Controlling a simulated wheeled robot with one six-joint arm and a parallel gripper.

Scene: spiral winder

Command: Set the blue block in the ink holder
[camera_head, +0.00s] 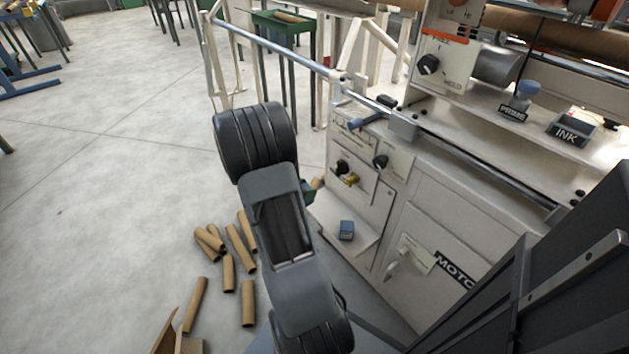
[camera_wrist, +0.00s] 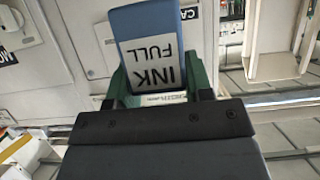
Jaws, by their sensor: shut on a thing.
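A blue block (camera_wrist: 150,22) with a white "INK FULL" label, upside down in the wrist view, sits between the green fingers of my gripper (camera_wrist: 157,80). My gripper is shut on it. In the head view my arm hides the held block, and only a bit of my gripper (camera_head: 308,190) shows in green beside the arm, in front of the machine. The ink holder (camera_head: 568,132), a dark tray labelled "INK", stands on the machine's upper deck at the right, well apart from my gripper. Its inside is hard to make out.
Another small blue block (camera_head: 347,230) lies on the machine's low ledge (camera_head: 335,214). A "PRIME" holder (camera_head: 513,111) stands left of the ink holder. A metal rail (camera_head: 480,158) runs along the deck's front. Several cardboard tubes (camera_head: 228,272) lie on the floor.

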